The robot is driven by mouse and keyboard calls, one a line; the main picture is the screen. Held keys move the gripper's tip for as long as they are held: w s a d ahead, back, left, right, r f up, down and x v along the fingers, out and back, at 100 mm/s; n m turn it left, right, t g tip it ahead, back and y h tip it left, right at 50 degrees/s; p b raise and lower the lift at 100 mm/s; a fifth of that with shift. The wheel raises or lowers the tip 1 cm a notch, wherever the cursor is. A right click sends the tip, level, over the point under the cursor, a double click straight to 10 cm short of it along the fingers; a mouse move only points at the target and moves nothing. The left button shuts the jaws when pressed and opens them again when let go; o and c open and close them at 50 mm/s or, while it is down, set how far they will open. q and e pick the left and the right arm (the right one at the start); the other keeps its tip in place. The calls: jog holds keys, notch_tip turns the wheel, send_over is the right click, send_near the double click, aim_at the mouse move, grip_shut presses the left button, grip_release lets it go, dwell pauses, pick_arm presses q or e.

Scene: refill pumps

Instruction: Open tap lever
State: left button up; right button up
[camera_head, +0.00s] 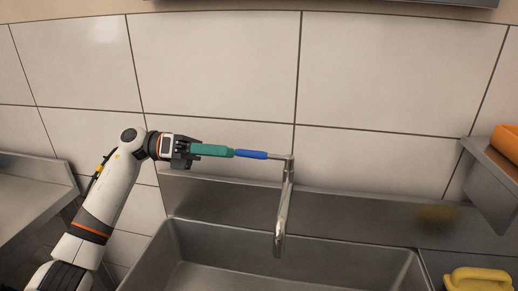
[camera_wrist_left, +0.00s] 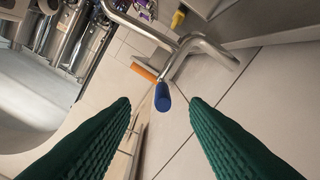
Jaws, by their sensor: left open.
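The tap (camera_head: 283,205) is a bent metal spout at the sink's back edge. Its lever has a blue grip (camera_head: 251,154) that points left from the tap's top. The blue grip also shows in the left wrist view (camera_wrist_left: 162,97), end-on. My left gripper (camera_head: 231,152) has green fingers and comes in from the left, in line with the lever. In the left wrist view the fingers (camera_wrist_left: 160,104) are apart, with the blue grip's end seen in the gap between their tips. I cannot tell whether they touch it. My right gripper is not in view.
A steel sink basin (camera_head: 300,258) lies below the tap. A steel counter (camera_head: 28,195) is at left. At right, a steel shelf (camera_head: 488,178) holds an orange object (camera_head: 506,141), and a yellow object (camera_head: 478,279) sits below. The tiled wall is close behind.

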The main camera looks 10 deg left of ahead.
aim_at(257, 154)
pick_arm(q)
jog(key=d, duration=0.2)
jog(key=d+p, duration=0.1)
jog(key=d, duration=0.5)
jog(key=shift+w+d+p, duration=0.15)
jog(key=shift+w+p, duration=0.15)
jog(key=shift+c, duration=0.3)
grip_shut()
